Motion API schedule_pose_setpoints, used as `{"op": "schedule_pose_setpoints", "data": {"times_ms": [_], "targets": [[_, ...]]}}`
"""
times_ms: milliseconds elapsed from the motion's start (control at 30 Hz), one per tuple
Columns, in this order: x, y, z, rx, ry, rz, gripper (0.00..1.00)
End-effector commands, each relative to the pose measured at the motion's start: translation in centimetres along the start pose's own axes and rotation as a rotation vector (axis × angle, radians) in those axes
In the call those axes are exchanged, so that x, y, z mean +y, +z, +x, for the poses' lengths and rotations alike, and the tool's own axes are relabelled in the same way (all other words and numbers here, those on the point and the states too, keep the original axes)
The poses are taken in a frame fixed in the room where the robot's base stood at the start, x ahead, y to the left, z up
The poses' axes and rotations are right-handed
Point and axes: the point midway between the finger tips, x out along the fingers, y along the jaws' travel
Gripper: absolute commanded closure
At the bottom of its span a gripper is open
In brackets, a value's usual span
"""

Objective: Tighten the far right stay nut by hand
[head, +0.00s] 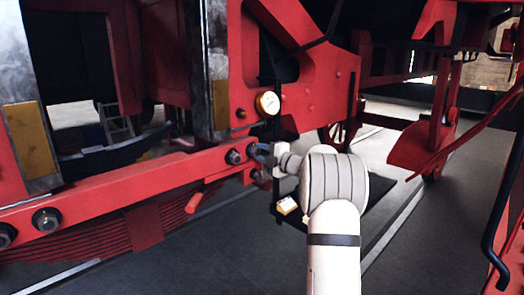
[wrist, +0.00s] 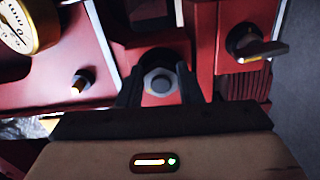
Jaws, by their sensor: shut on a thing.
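The far right stay nut (wrist: 160,82) is a grey hex nut with a round stud end, on a red part. In the wrist view my gripper (wrist: 158,74) has one dark finger on each side of it, shut on it. In the head view my gripper (head: 262,151) is at the right end of the red stay bar (head: 130,184), and its fingers largely hide the nut. Another dark nut (head: 234,156) sits just left of my gripper, clear of it. Two more nuts show at the bar's left end.
A round gauge (head: 268,103) is just above my gripper and shows at upper left in the wrist view (wrist: 28,24). A small brass-tipped fitting (wrist: 83,82) and a dark lever (wrist: 255,46) flank the nut. Dark floor (head: 440,215) is open at right.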

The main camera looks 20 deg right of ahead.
Motion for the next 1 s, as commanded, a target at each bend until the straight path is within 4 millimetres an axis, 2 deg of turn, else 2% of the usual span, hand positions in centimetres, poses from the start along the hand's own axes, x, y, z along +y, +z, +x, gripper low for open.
{"op": "schedule_pose_setpoints", "data": {"times_ms": [200,500,1000], "targets": [[-0.13,0.07,-0.07,-0.002,-0.002,0.192,0.90],[-0.43,0.02,-0.08,-0.003,-0.003,0.382,0.90],[-0.73,0.00,-0.08,-0.003,-0.003,0.479,0.90]]}}
